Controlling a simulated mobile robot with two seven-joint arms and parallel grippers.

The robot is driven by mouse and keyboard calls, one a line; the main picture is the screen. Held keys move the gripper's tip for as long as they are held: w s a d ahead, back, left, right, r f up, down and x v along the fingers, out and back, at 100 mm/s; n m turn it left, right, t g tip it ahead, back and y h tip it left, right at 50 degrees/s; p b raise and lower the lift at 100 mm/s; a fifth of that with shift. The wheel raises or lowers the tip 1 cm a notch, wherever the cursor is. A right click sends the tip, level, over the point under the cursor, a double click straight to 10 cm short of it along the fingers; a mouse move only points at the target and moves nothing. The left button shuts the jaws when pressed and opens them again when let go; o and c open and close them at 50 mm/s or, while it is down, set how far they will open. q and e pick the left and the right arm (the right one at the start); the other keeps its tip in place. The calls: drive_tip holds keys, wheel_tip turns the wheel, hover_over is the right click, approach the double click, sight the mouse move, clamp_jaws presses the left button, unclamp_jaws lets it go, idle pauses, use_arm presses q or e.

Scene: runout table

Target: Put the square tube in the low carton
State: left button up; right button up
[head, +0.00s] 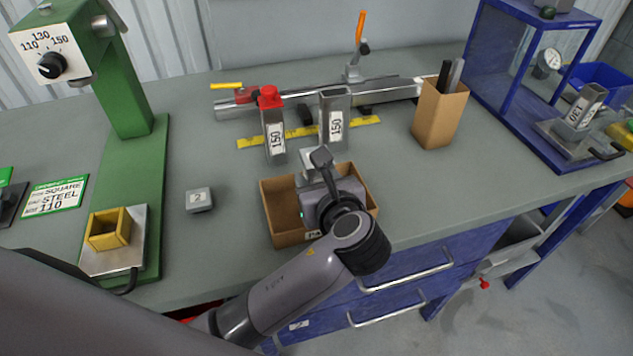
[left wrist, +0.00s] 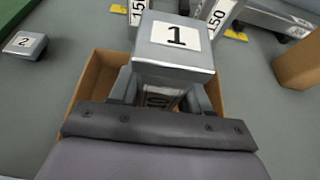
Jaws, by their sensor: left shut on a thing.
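My left gripper (left wrist: 162,95) is shut on a grey square tube (left wrist: 160,99). A grey square cap marked 1 (left wrist: 175,38) sits at its end, and a partly hidden label shows on the side between the fingers. In the head view my left gripper (head: 318,178) is over the low carton (head: 284,238), and the held tube is mostly hidden by it. The low carton is open, brown and near the table's front edge; its walls also show around the tube in the left wrist view (left wrist: 82,82). How deep the tube reaches is unclear. My right gripper is out of view.
Two upright tubes marked 150, one red-topped (head: 271,125) and one open (head: 334,118), stand just behind the carton. A cap marked 2 (head: 199,200) lies left. A tall carton (head: 437,118), a green press (head: 128,110) and a blue frame (head: 520,105) stand around.

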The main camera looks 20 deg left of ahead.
use_arm(q)
drive_tip(key=shift+f, duration=0.45)
drive_tip(key=o, duration=1.1)
drive_tip(key=shift+f, duration=0.15)
drive_tip(key=shift+o, duration=0.2)
